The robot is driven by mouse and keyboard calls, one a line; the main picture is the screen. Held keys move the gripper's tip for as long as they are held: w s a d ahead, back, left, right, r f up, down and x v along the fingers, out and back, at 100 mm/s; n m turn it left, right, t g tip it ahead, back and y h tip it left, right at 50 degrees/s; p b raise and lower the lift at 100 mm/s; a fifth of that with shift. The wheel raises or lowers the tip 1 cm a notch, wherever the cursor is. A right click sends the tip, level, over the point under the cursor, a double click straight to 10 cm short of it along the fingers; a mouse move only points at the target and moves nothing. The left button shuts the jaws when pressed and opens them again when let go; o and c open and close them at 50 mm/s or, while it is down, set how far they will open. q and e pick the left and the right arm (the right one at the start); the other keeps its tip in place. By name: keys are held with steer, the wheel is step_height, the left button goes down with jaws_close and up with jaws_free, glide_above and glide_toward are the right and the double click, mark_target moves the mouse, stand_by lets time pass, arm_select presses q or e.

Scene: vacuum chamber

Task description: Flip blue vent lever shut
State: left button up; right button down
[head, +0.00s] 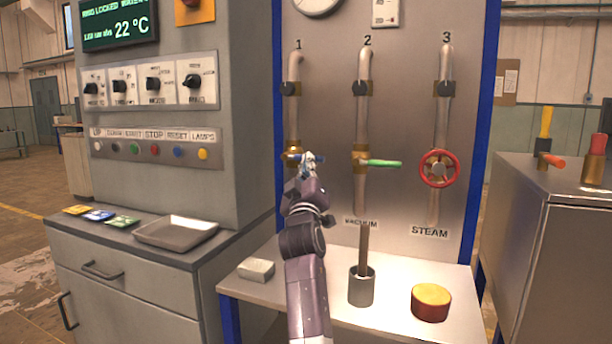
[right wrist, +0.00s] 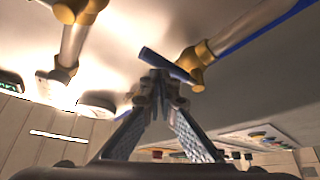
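The blue vent lever (head: 319,158) is on the brass valve (head: 293,148) of pipe 1 and is partly hidden by my right gripper. It appears to lie roughly level, pointing right. In the right wrist view the blue lever (right wrist: 160,62) crosses just beyond the fingertips, its end at a brass fitting (right wrist: 194,62). My right gripper (head: 307,168) is at the lever. In the right wrist view its fingers (right wrist: 160,84) converge to a closed tip at the lever. They look against it rather than around it; contact is not certain. My left gripper is not in view.
Pipe 2 has a green lever (head: 382,163) close to the right, and pipe 3 has a red handwheel (head: 439,168). A grey cabinet (head: 235,140) stands left.

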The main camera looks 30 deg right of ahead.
steer(key=v, duration=1)
steer(key=shift+s+a+r, duration=0.2)
steer(key=shift+s+a, duration=0.15)
